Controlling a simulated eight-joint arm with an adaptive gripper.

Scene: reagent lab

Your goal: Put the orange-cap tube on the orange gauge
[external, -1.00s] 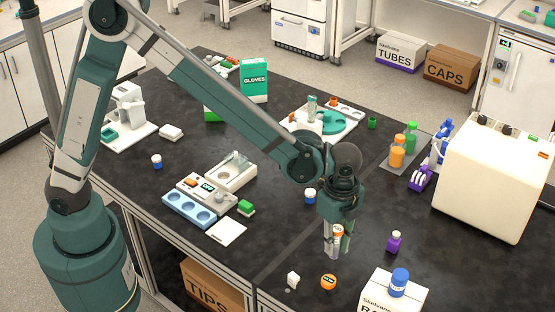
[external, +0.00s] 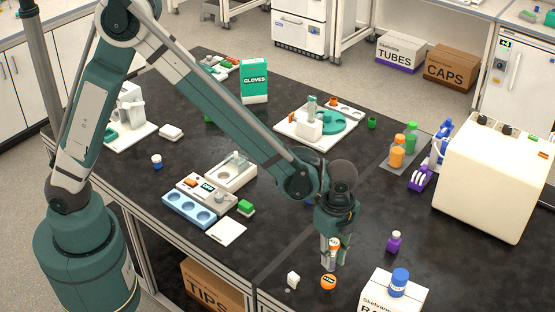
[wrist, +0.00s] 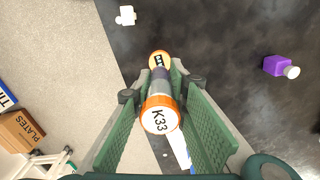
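My gripper (external: 332,254) is shut on the orange-cap tube (external: 334,243) and holds it roughly upright. In the wrist view the tube's white and orange cap (wrist: 160,114), marked K33, is nearest the camera, between the green fingers of my gripper (wrist: 161,90). The orange gauge (external: 328,282), a small round disc with a dark mark, lies near the bench's front edge, just below the tube in the external view. In the wrist view the orange gauge (wrist: 159,58) shows past the tube's far end and is partly covered by it. I cannot tell whether they touch.
A purple bottle (external: 394,242) stands to the right. The bench's front edge is close.

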